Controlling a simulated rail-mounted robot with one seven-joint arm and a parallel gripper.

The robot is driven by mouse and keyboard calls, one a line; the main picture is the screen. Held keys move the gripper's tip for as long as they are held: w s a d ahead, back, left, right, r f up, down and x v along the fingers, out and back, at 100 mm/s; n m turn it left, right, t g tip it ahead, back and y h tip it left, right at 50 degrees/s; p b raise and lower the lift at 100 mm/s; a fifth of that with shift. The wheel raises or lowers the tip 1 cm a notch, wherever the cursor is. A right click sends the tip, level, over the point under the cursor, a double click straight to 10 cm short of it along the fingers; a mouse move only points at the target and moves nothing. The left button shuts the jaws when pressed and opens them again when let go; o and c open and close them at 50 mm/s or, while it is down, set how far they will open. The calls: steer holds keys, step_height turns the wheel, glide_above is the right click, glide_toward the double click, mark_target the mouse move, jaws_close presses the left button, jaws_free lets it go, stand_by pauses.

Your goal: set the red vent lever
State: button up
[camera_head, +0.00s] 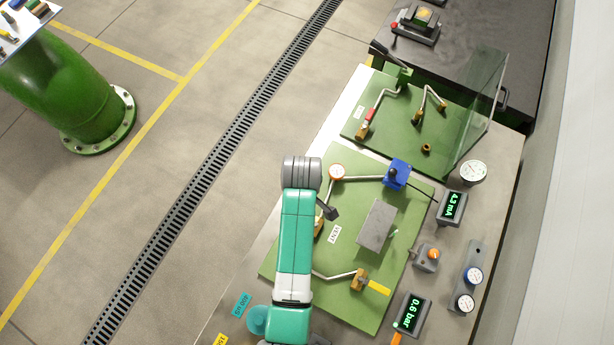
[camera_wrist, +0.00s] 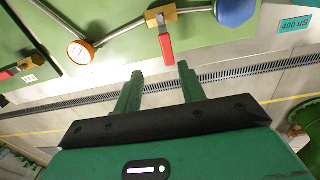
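The red vent lever (camera_wrist: 167,48) shows in the wrist view, hanging down from a brass valve (camera_wrist: 160,15) on a pipe. Its free end appears between the tips of my gripper (camera_wrist: 160,70). The two green fingers are apart, with nothing held between them. I cannot tell how far the lever lies beyond the tips. My arm hides the red lever there.
A round gauge (camera_wrist: 80,52) sits left of the lever, and a blue fitting (camera_wrist: 235,10) sits right of it. A grey box (camera_head: 376,225) stands on the green panel (camera_head: 345,155). Another red-handled valve (camera_head: 369,116) is on the farther panel. A clear upright sheet (camera_head: 483,105) stands there.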

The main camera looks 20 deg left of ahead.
steer(key=shift+s+f, duration=0.4)
steer(key=shift+f, duration=0.1)
step_height(320, 180, down, 8)
steer(key=shift+r, duration=0.2)
jaws_close()
